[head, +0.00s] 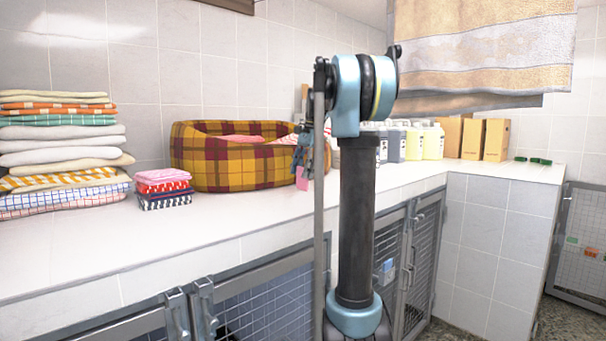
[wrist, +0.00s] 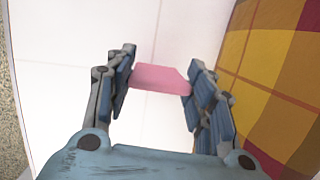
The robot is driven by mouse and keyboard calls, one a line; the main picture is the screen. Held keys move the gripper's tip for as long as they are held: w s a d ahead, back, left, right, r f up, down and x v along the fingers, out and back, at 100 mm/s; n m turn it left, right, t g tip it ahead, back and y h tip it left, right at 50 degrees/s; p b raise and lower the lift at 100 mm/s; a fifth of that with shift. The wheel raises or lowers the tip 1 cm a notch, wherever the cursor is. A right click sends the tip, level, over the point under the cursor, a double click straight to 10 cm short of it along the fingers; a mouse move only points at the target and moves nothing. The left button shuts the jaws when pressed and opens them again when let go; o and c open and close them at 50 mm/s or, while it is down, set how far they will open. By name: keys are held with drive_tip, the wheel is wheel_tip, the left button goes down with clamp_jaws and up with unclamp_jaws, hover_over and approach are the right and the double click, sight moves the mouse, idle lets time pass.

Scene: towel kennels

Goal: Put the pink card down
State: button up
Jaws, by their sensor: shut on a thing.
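My gripper (wrist: 160,82) is shut on the pink card (wrist: 158,77), which spans the gap between the two fingers in the wrist view. In the head view the pink card (head: 302,174) shows just below my gripper (head: 303,160), in front of the right end of the plaid pet bed. Behind the card in the wrist view is the white counter top (wrist: 90,40). I cannot tell whether the card touches the counter. My arm hides part of the counter in the head view.
The plaid bed (head: 225,160) is close on the right in the wrist view (wrist: 275,60). Towel stacks (head: 60,150) and small folded cloths (head: 163,188) stand to the left. Bottles (head: 432,142) and cardboard boxes (head: 496,140) stand to the right. The front counter strip (head: 230,216) is clear.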

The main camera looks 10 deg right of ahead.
drive_tip(key=shift+f, duration=0.2)
drive_tip(key=o, duration=1.1)
drive_tip(key=shift+c, duration=0.2)
